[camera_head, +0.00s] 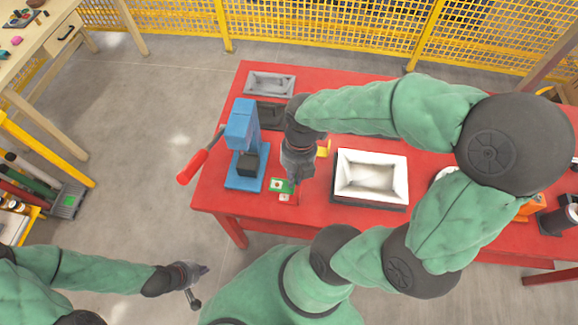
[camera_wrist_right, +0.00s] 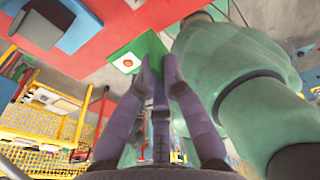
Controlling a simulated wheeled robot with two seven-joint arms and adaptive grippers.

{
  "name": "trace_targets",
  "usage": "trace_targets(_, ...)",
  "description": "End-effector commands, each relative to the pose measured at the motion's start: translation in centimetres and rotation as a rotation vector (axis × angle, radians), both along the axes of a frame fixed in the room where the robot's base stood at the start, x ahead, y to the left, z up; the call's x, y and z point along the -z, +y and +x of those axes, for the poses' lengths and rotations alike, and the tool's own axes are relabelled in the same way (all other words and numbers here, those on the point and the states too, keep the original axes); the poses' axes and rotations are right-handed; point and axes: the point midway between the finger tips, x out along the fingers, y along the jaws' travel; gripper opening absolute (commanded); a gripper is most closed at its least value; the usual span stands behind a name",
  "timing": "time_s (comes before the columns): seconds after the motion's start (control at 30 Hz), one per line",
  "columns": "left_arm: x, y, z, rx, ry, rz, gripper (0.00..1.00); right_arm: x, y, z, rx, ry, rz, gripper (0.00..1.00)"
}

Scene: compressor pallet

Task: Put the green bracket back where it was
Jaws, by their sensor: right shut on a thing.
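The green bracket (camera_head: 277,185) is at the front edge of the red table, just right of the blue press. It has a pale square with a round mark on one face. My right gripper (camera_head: 292,184) points down beside it, shut on it; its fingers hide part of it.
The blue press (camera_head: 242,125) with a red-handled lever (camera_head: 192,167) stands left of my right gripper. A white tray (camera_head: 343,188) stands to the right and a grey tray (camera_head: 270,84) at the back. A small pinkish-white piece (camera_head: 288,197) lies by the bracket.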

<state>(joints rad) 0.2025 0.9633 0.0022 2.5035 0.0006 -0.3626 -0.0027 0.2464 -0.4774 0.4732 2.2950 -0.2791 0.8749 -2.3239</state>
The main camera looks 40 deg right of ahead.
Motion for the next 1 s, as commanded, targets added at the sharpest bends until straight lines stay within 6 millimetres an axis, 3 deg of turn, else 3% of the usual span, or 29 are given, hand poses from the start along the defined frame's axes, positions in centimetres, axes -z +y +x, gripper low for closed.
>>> trace_targets(0.1,-1.3,0.0,0.0,0.000,0.000,0.000,0.00,-0.5,1.4,-1.5,-0.013,0.024,-0.020,0.00)
trace_targets(0.27,-1.5,0.0,0.0,0.000,0.001,0.000,0.00,-0.2,1.8,-2.1,-0.011,0.040,-0.033,0.00)
trace_targets(0.73,1.5,0.0,0.0,0.000,0.001,0.000,0.00,4.2,-4.7,4.0,-0.008,0.044,-0.034,0.00)
trace_targets(1.0,3.0,0.0,0.0,0.000,0.001,0.000,0.00,8.2,-7.0,6.1,-0.009,0.043,-0.034,0.00)
